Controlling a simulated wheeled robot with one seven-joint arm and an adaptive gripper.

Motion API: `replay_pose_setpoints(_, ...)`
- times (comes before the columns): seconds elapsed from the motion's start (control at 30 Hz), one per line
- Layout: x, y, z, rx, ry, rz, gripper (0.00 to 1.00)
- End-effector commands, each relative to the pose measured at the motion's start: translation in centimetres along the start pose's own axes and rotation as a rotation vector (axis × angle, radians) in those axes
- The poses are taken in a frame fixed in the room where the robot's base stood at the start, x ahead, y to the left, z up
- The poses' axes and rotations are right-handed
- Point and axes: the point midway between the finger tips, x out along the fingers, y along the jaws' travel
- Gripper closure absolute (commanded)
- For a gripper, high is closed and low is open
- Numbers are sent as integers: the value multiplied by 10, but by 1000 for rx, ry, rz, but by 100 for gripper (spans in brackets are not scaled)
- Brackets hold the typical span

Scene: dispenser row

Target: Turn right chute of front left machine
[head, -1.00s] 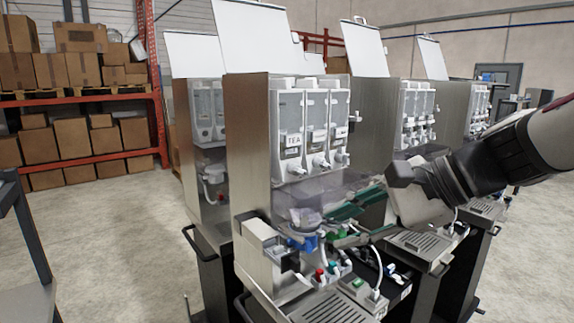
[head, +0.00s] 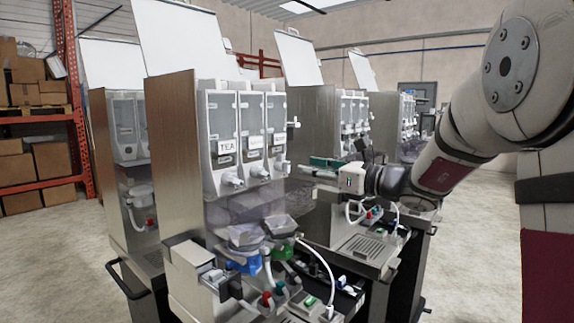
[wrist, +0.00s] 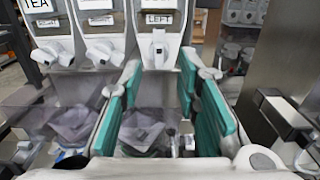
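The front left machine (head: 172,130) is the nearest, a steel cabinet with three white canisters, the left one labelled TEA. Its right canister (head: 276,125) has a white chute (head: 281,166) at the bottom. In the wrist view this right chute (wrist: 160,48) is straight ahead, pointing down, under a label reading LEFT. My gripper (head: 312,167) is to the right of the right chute in the head view. In the wrist view its two teal-padded fingers (wrist: 160,82) are spread, with nothing between them. The chute appears just beyond the fingertips; whether they touch it is unclear.
The middle chute (wrist: 102,52) and TEA chute (wrist: 52,55) hang to the left. Clear plastic covers and grey funnels (head: 277,226) lie below. Another machine (head: 330,105) stands close on the right, its steel side wall (wrist: 290,55) near my right finger.

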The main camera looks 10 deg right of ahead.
Motion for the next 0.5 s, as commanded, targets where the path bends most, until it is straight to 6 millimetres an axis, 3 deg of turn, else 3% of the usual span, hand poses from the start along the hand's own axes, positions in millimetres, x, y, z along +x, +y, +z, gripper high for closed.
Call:
replay_pose_setpoints(0.2,43,1,0,-1,1,4,70)
replay_pose_setpoints(0.5,77,1,0,-1,1,2,70)
